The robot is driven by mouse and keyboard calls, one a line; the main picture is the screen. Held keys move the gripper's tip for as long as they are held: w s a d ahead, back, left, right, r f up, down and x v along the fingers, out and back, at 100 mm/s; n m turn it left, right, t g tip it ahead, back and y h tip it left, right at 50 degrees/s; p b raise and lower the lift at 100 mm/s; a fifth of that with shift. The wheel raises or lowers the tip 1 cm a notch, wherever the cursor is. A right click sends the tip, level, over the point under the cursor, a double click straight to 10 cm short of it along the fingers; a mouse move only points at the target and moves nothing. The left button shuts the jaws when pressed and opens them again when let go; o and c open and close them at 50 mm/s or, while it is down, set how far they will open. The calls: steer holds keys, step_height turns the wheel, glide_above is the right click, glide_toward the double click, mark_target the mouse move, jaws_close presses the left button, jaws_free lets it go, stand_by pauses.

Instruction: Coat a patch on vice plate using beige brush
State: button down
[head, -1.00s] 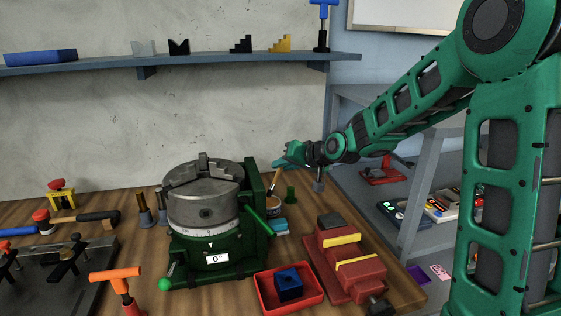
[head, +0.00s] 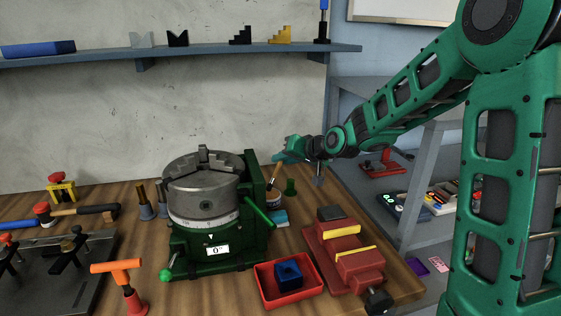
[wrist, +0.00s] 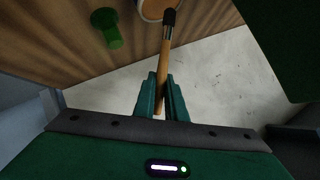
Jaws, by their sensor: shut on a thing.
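My gripper (wrist: 160,98) is shut on the beige wooden handle of a brush (wrist: 166,60). The brush's dark end overlaps the rim of a small round pot (wrist: 146,14) in the wrist view; I cannot tell whether it is inside or above it. In the head view my gripper (head: 284,158) is over the pot (head: 273,206), behind the green rotary chuck (head: 203,190). The brush handle (head: 277,170) slants down from it. The red vice (head: 328,255) with yellow strips (head: 342,235) lies at the right front of the bench.
A red tray (head: 277,302) with a blue block stands left of the vice. A green peg (head: 290,187) stands right of the pot, and the chuck's green side plate (head: 252,180) rises to its left. A grey shelf rack (head: 405,215) is at the right.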

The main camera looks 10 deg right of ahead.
steer(key=shift+f, duration=0.7)
stand_by(1.1)
steer(key=shift+r, duration=0.1)
steer(key=shift+r, duration=3.45)
steer(key=shift+s, duration=0.1)
